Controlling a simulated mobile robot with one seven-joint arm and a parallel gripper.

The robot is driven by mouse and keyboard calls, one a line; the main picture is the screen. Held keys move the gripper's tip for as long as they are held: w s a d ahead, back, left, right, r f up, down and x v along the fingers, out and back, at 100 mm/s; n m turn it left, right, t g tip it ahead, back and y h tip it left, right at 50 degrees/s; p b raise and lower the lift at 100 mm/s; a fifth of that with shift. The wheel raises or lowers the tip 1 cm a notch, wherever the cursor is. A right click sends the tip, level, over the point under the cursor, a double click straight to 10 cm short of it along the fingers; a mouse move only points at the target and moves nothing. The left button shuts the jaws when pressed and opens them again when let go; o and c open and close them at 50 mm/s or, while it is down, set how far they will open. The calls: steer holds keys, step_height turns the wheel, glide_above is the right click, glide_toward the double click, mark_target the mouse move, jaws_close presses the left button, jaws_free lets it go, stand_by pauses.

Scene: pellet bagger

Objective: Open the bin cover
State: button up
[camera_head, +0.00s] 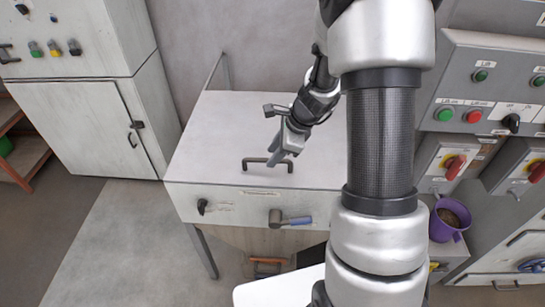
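The bin cover (215,140) is the flat, light grey top of a low cabinet in the middle of the view, and it lies flat. A dark bar handle (252,160) stands on it near its front edge. My gripper (276,158) points down at the right part of this handle and overlaps it in the picture. I cannot tell whether the fingers touch the handle or are around it. The gap between the fingers does not show clearly. My own arm hides the right part of the cover.
A control panel with buttons (473,116) and red switches stands at the right, above a purple jug (448,219). A white cabinet (75,125) stands at the left. The floor at front left is clear.

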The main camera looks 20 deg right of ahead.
steer(key=shift+w+a+f, duration=0.2)
steer(key=shift+a+f, duration=0.05)
steer(key=shift+f, duration=0.4)
jaws_close()
